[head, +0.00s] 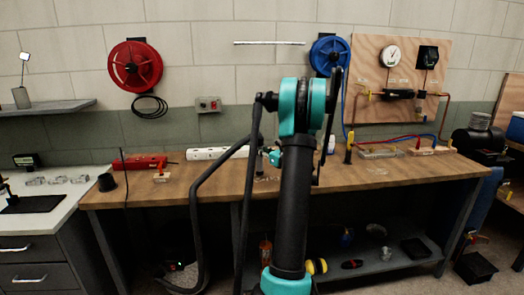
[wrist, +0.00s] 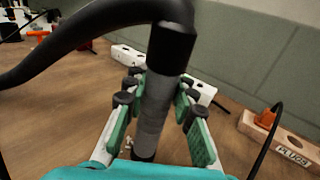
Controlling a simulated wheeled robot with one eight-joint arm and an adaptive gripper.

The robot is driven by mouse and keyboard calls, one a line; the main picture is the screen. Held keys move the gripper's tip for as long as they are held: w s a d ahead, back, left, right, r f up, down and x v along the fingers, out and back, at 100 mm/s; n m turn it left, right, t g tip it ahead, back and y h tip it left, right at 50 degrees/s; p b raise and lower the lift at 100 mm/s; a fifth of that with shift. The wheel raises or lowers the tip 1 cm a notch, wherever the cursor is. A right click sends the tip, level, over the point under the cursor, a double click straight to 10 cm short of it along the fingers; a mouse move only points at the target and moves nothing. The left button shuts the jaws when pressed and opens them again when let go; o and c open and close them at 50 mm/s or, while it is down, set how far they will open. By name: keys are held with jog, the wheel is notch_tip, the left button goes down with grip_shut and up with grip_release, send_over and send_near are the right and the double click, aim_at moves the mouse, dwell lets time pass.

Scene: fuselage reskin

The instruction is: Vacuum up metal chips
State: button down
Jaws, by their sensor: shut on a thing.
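My gripper (wrist: 160,98) is shut around the grey tube of a vacuum nozzle (wrist: 155,115), with green finger pads on both sides. The nozzle's dark tip (wrist: 144,154) points down at the wooden bench; I cannot tell whether it touches. A few small pale bits, likely metal chips (wrist: 128,143), lie just left of the tip. A black hose (wrist: 90,38) runs from the nozzle's top to the left. In the head view the hose (head: 207,185) hangs over the bench front, and my arm hides most of my gripper (head: 274,157).
A white power strip (head: 215,153) lies at the back of the workbench (head: 205,178). A block marked PLUGS (wrist: 283,145) with an orange plug and black cable sits right of my gripper. The front right bench is clear.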

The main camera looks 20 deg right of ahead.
jog(key=shift+s+a, duration=1.35)
jog(key=shift+a, duration=0.55)
jog(key=shift+s+d, duration=1.4)
jog(key=shift+d, duration=3.65)
notch_tip(320, 180, up, 8)
jog(key=shift+f, duration=0.15)
